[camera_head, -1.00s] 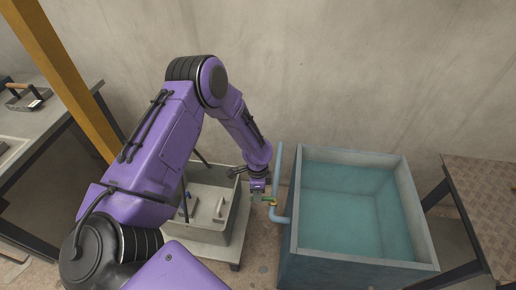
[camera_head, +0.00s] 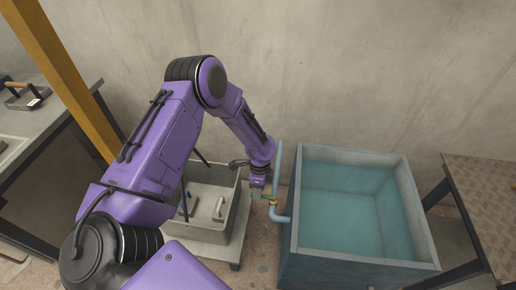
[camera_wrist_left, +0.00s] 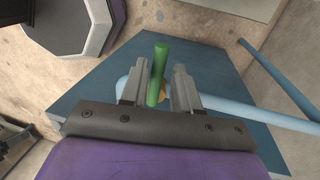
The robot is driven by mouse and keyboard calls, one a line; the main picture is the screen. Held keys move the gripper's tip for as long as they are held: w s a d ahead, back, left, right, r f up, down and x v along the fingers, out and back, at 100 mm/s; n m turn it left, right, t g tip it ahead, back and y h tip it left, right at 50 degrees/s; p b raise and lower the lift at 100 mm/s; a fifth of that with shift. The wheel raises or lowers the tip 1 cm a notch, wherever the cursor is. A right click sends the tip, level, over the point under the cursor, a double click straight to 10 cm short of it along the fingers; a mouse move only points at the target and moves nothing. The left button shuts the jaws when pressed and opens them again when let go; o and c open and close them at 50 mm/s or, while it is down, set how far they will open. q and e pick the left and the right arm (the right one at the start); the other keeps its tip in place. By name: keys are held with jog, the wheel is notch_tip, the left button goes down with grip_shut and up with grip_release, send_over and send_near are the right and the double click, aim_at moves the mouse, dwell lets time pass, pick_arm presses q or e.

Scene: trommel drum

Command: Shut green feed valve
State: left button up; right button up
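The green valve handle (camera_head: 267,197) sits on the light blue pipe (camera_head: 273,180) at the left side of the blue water tank. My left gripper (camera_head: 257,194) is down at the handle. In the left wrist view the green handle (camera_wrist_left: 157,74) stands between the two fingers of my left gripper (camera_wrist_left: 157,90), with a gap visible on each side, so the fingers are open around it. An orange-brown fitting shows behind the handle's lower end. My right gripper is not in view.
The blue tank (camera_head: 290,255) stands close on the right of the pipe. A grey tub (camera_head: 237,222) on a low cart stands to the left, near my forearm. Tables stand at the far left and far right, and a yellow post (camera_head: 75,85) rises at the left.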

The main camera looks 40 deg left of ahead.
pick_arm(q)
jog(key=shift+o, duration=0.2)
notch_tip(320, 180, up, 10)
jog(key=w, duration=0.1)
jog(key=shift+w+a+r, duration=0.15)
jog(key=shift+w+a, duration=0.25)
dwell(0.5)
jog(key=s+d+f+n+t, duration=0.1)
jog(key=s+d+f+n, duration=0.2)
jog(key=s+f+n, duration=0.35)
jog(key=s+d+f+n+t, duration=0.2)
jog(key=s+d+f+n, duration=0.25)
jog(key=s+f, duration=0.2)
jog(key=s+a+n+t+y, duration=0.1)
jog(key=s+a+n+y, duration=0.1)
jog(key=s, duration=0.4)
jog(key=s+a+n+t+y, duration=0.1)
jog(key=s+a+n+y, duration=0.1)
jog(key=s+a+n, duration=0.2)
jog(key=s+n, duration=0.2)
jog(key=shift+s+a+r+n, duration=0.2)
jog(key=shift+s+a+n, duration=0.1)
jog(key=shift+s+a, duration=0.1)
